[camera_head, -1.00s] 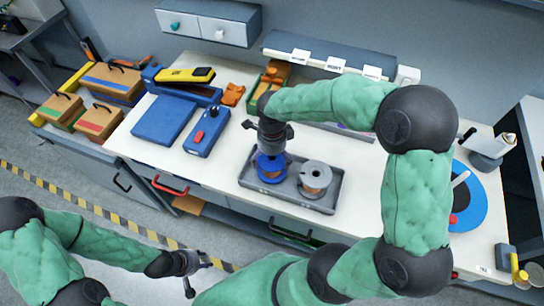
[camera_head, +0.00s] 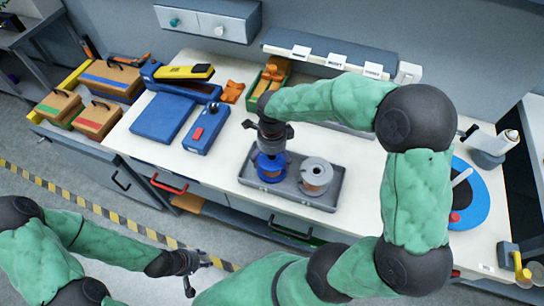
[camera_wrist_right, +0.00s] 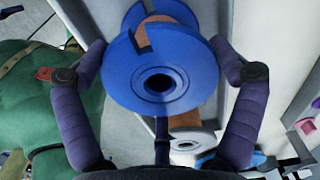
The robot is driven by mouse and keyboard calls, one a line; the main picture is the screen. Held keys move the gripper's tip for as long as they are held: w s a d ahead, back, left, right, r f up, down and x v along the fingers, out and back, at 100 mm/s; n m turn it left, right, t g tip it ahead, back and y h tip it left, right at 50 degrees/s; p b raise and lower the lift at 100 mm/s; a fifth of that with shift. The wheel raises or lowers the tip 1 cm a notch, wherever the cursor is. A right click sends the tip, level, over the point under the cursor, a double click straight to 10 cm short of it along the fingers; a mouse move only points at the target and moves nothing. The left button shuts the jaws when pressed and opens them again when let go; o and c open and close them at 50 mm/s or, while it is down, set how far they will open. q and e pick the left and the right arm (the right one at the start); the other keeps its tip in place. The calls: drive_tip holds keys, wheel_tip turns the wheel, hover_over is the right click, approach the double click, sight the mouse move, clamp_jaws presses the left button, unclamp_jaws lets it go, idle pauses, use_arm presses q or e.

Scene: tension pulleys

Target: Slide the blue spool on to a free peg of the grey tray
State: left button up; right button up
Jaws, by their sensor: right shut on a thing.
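The blue spool (camera_head: 270,169) is at the left part of the grey tray (camera_head: 318,203). My right gripper (camera_head: 272,152) comes down on it from above. In the right wrist view the blue spool (camera_wrist_right: 190,75) shows its flange and centre hole, with a finger on each side, and the gripper is shut on it. The head view does not show whether a peg is inside the spool or whether it touches the tray floor. A grey spool with copper winding (camera_head: 316,172) stands upright in the tray's right part. My left gripper (camera_head: 197,275) is open and empty, low at the left, away from the bench.
The white bench (camera_head: 235,140) holds a blue case (camera_head: 162,120) and a blue device (camera_head: 205,130) left of the tray. A green bin with orange parts (camera_head: 268,80) stands behind. A blue disc (camera_head: 478,205) lies at the right, beyond my right arm.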

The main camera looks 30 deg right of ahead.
drive_tip(key=o, duration=1.3)
wheel_tip(320, 180, up, 12)
